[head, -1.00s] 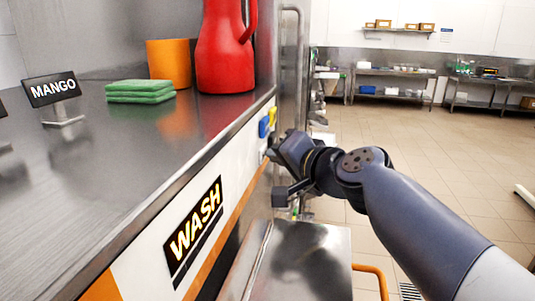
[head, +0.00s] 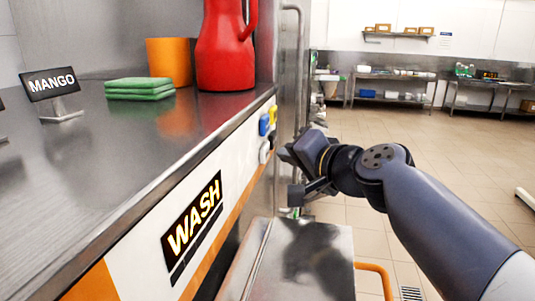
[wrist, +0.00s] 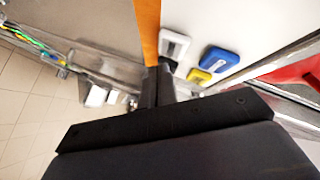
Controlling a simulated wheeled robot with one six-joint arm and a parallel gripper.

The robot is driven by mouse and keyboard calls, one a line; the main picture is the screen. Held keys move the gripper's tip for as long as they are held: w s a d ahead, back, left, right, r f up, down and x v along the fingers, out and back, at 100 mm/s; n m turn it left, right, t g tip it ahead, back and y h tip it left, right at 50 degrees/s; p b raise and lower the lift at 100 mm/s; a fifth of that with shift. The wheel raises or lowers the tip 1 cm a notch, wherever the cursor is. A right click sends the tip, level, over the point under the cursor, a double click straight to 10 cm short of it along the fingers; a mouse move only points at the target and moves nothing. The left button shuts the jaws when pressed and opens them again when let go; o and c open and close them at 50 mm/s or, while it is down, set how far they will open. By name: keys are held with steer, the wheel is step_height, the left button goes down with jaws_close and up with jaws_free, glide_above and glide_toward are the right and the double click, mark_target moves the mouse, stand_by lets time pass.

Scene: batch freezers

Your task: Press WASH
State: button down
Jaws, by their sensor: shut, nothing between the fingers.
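A lit sign reading WASH (head: 193,228) is on the machine's white and orange front panel. Farther along the panel are a blue button (head: 263,125), a yellow button (head: 272,114) and a white button (head: 264,152). The wrist view also shows the blue (wrist: 219,60), yellow (wrist: 199,75) and white (wrist: 175,44) buttons. My gripper (head: 283,154) is shut and empty, just right of the white button in the head view, with a small gap showing. In the wrist view its fingertips (wrist: 158,72) are beside the white button's lower end. No button lettering is readable.
On the steel top stand a red jug (head: 226,50), an orange cup (head: 169,62), green cloths (head: 140,88) and a MANGO sign (head: 50,84). A steel lid or tray (head: 302,262) lies below my gripper. Open tiled floor (head: 440,180) is at right.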

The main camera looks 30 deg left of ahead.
steer(key=d, duration=0.1)
steer(key=w+d+b, duration=0.1)
steer(key=d, duration=0.1)
steer(key=d+b, duration=0.1)
steer(key=shift+w+d, duration=0.25)
stand_by(0.5)
steer(key=p, duration=0.1)
steer(key=a+p, duration=0.2)
steer(key=shift+s+r, duration=0.25)
steer(key=shift+s, duration=0.05)
steer(key=d+b, duration=0.1)
steer(key=d, duration=0.1)
steer(key=w+d+b, duration=0.1)
steer(key=d+b, duration=0.1)
steer(key=d, duration=0.1)
steer(key=shift+w+d+f, duration=0.25)
steer(key=shift+w+d, duration=0.05)
steer(key=shift+w, duration=0.05)
